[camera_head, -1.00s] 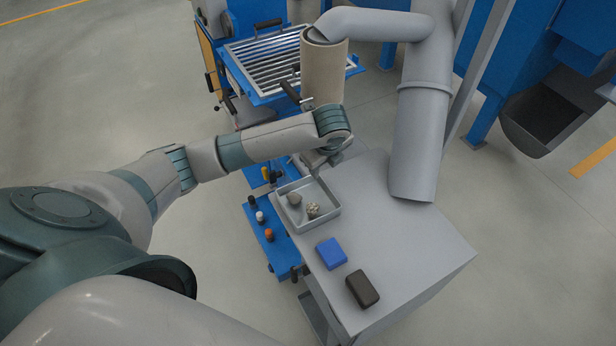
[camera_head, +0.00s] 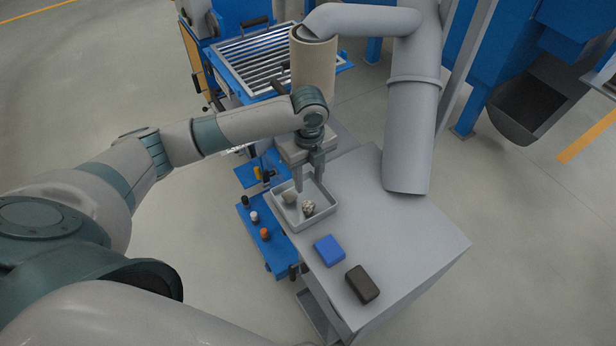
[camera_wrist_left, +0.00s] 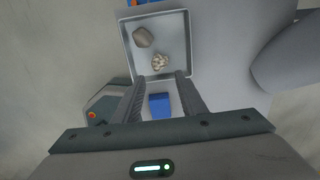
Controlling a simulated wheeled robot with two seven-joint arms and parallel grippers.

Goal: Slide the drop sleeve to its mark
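A tan cylindrical sleeve (camera_head: 313,66) hangs upright under the bent end of a grey pipe at the top centre of the head view. I take it for the drop sleeve; no mark on it can be made out. My left gripper (camera_head: 309,184) points down over a shallow grey tray, apart from the sleeve and in front of it. Its two fingers stand apart with nothing between them, as the left wrist view also shows (camera_wrist_left: 160,78). My forearm and wrist pass just in front of the sleeve's lower end and hide it. My right gripper is not in view.
The tray (camera_head: 303,223) holds two small lumps and sits on a grey table (camera_head: 420,235). A blue block (camera_head: 329,250) and a dark block (camera_head: 362,284) lie nearby. A thick grey pipe (camera_head: 408,140) stands right of the sleeve. A blue-framed grate (camera_head: 255,60) is left.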

